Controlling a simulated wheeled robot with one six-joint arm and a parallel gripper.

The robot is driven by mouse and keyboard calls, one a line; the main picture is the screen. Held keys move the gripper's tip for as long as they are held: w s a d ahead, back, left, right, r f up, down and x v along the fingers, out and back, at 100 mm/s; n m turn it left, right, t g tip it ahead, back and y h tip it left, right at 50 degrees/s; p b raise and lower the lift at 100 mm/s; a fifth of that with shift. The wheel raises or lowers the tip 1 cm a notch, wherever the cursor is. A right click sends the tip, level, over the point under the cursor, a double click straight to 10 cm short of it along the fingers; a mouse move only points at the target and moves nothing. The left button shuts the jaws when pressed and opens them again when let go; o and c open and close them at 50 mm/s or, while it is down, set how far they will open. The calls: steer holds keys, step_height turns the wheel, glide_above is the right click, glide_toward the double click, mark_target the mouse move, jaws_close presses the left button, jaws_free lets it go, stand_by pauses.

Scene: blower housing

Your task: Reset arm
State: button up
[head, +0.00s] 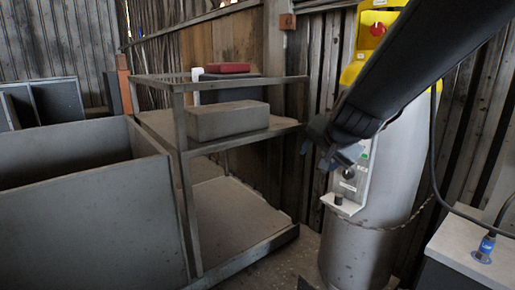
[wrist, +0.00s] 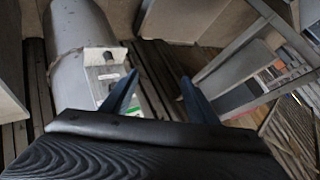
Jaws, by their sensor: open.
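My gripper (head: 340,158) is at the end of my dark arm, which reaches in from the upper right in the head view. It is in front of the control panel (head: 350,186) of a grey cylindrical blower housing (head: 385,215) and hides part of that panel. In the wrist view my gripper (wrist: 158,97) has its two blue fingers spread apart with nothing between them. The panel (wrist: 103,72) shows beside the left finger there, with the grey housing (wrist: 82,30) behind it. I cannot tell how far the fingers are from the panel.
A metal shelf rack (head: 185,150) holding a grey box (head: 227,119) and a red item (head: 227,68) stands left of the housing. A large grey bin (head: 85,220) is at the front left. A white-topped cabinet (head: 465,240) with a blue connector (head: 486,246) is at the lower right.

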steer(key=s+d+f+n+g+p, duration=0.1)
steer(key=s+f+n+g, duration=0.3)
steer(key=s, duration=0.9)
steer(key=s+d+f+n+g+p, duration=0.1)
steer(key=s+f+g, duration=0.4)
steer(key=s+f, duration=0.6)
steer(key=s+d+n, duration=0.1)
steer(key=s+n, duration=0.1)
steer(key=s, duration=0.1)
steer(key=shift+f+n+g+h, duration=0.15)
steer(key=shift+n+g+h, duration=0.15)
steer(key=shift+n+g, duration=0.1)
